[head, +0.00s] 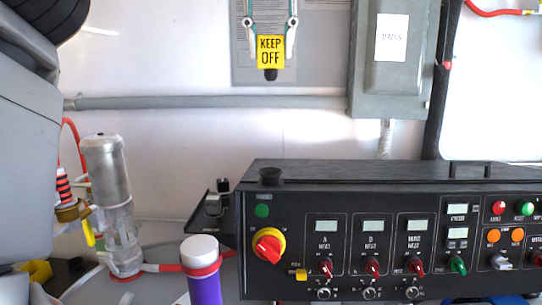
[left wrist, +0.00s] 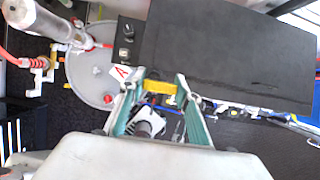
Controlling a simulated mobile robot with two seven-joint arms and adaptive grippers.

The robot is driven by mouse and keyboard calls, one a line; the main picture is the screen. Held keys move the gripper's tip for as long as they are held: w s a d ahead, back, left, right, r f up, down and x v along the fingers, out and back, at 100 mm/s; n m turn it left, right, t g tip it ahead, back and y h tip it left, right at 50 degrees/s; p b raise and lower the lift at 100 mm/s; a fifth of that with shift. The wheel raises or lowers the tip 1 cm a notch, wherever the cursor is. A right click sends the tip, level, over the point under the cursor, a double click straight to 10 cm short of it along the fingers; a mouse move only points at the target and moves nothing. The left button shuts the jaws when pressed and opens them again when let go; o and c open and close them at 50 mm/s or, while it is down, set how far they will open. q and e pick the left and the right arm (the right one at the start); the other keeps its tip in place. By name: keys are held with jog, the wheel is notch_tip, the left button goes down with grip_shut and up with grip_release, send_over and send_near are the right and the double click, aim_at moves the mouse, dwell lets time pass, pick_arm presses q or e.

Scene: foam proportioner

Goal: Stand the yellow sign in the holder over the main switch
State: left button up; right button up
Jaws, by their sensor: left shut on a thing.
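The yellow sign (head: 271,48), lettered KEEP OFF, hangs upright in the head view with a dark foot below it. My left gripper (head: 271,60) is shut on it, one finger at each side. In the left wrist view the sign (left wrist: 160,87) shows as a yellow strip between the finger pads. The holder (head: 270,176) is a small black cup on the console's top left corner, well below the sign and apart from it. The red and yellow main switch (head: 268,245) is on the panel below the holder. I cannot make out the holder in the wrist view. My right gripper is out of view.
The black console (head: 390,172) fills the lower right, with several knobs, displays and a top handle. A small black box (head: 213,206) juts from its left side. A silver cylinder (head: 104,158) and a purple white-capped cylinder (head: 203,280) stand left. Open air lies between sign and holder.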

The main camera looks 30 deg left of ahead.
pick_arm(q)
notch_tip(320, 180, down, 19)
jog(key=shift+a+r, duration=0.1)
jog(key=shift+r, duration=0.05)
jog(key=o, duration=1.1)
jog(key=shift+r, duration=0.1)
jog(key=v, duration=1.2)
